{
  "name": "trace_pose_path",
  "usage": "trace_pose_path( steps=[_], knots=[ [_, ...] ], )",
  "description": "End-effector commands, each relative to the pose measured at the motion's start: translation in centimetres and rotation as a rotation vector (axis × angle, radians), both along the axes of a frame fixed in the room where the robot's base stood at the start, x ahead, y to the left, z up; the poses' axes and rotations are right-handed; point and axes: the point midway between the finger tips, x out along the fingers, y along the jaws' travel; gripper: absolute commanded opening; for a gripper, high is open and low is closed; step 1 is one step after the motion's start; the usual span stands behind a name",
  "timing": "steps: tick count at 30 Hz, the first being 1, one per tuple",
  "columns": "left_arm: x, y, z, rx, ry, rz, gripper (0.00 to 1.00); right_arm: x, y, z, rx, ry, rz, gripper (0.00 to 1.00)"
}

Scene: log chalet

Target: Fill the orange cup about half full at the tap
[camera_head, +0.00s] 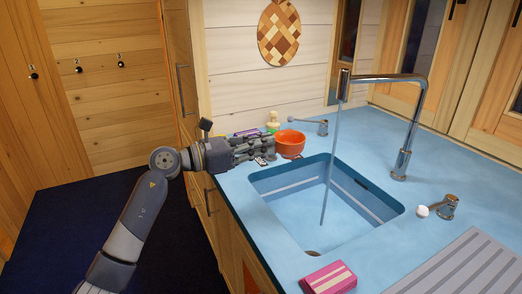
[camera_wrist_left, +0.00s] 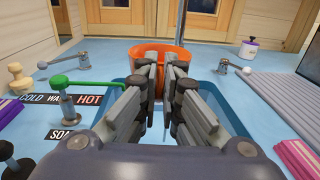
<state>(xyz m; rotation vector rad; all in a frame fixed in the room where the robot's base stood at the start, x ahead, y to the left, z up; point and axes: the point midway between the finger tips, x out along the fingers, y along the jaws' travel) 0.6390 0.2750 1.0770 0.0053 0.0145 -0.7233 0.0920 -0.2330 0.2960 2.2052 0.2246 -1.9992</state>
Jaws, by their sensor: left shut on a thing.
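The orange cup (camera_head: 290,143) is upright at the sink's back-left corner. My left gripper (camera_head: 268,147) is shut on it from the left; its fingers show against the cup (camera_wrist_left: 157,50) in the left wrist view. I see no water inside the cup, but its bottom is hidden. The chrome tap (camera_head: 420,95) arches over the sink (camera_head: 395,212). A thin stream of water (camera_head: 331,150) falls from its spout into the sink, to the right of the cup and apart from it. My right gripper is not in view.
A chrome lever (camera_head: 310,121) stands behind the cup; a white-knobbed lever (camera_head: 440,207) stands right of the sink. A green-handled lever (camera_wrist_left: 70,88) is beside labels reading COLD WATER, HOT. A pink block (camera_head: 328,279) lies in front, near the ribbed drainer (camera_head: 462,265).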

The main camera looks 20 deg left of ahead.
Motion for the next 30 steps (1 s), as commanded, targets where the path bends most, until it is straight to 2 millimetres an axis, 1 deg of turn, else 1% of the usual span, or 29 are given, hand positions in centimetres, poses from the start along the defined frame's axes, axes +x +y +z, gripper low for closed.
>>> trace_pose_path(
  steps=[6, 16, 30],
  knots=[
    [1.1, -1.8, -0.8, -0.004, -0.002, -0.002, 0.00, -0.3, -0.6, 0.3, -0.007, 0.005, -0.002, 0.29],
    [3.0, -4.8, -2.7, -0.003, -0.002, -0.003, 0.00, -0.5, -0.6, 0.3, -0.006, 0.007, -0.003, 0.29],
    [6.0, -9.3, -2.6, -0.002, -0.001, -0.002, 0.00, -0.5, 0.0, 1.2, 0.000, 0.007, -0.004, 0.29]
  ],
)
